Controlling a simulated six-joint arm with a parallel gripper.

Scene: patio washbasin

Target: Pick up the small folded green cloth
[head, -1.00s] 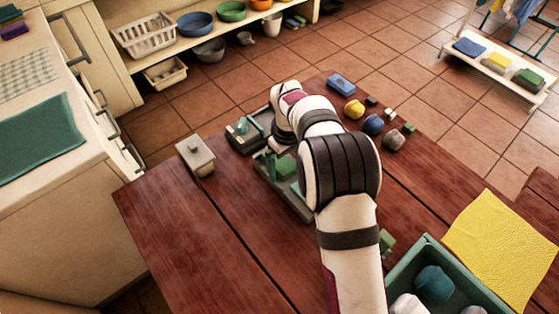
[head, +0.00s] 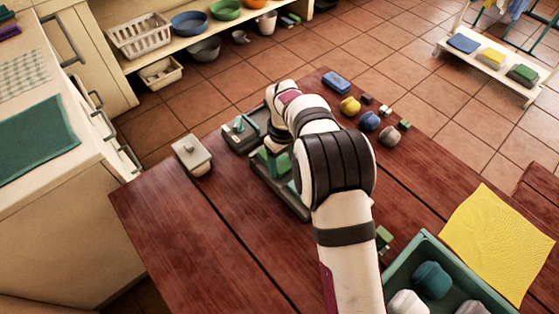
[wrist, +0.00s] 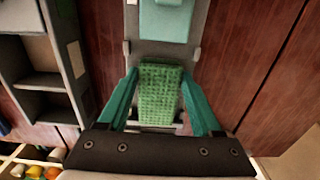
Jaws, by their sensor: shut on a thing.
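The small folded green cloth (wrist: 160,95) has a coarse woven texture and shows in the middle of the wrist view. My gripper (wrist: 160,76) has teal fingers, one along each side of the cloth, and is shut on it. The cloth lies over a grey tray (wrist: 215,45); I cannot tell whether it is clear of the tray's floor. In the head view, my arm hides most of the gripper and part of the tray (head: 293,205).
A smoother pale green piece (wrist: 165,20) lies farther up the tray. A grey compartmented holder (wrist: 40,85) stands left of it. A lidded box (head: 192,156) stands on the wooden table. A green bin (head: 399,263) and yellow cloth (head: 497,243) are at right. The table's front left is clear.

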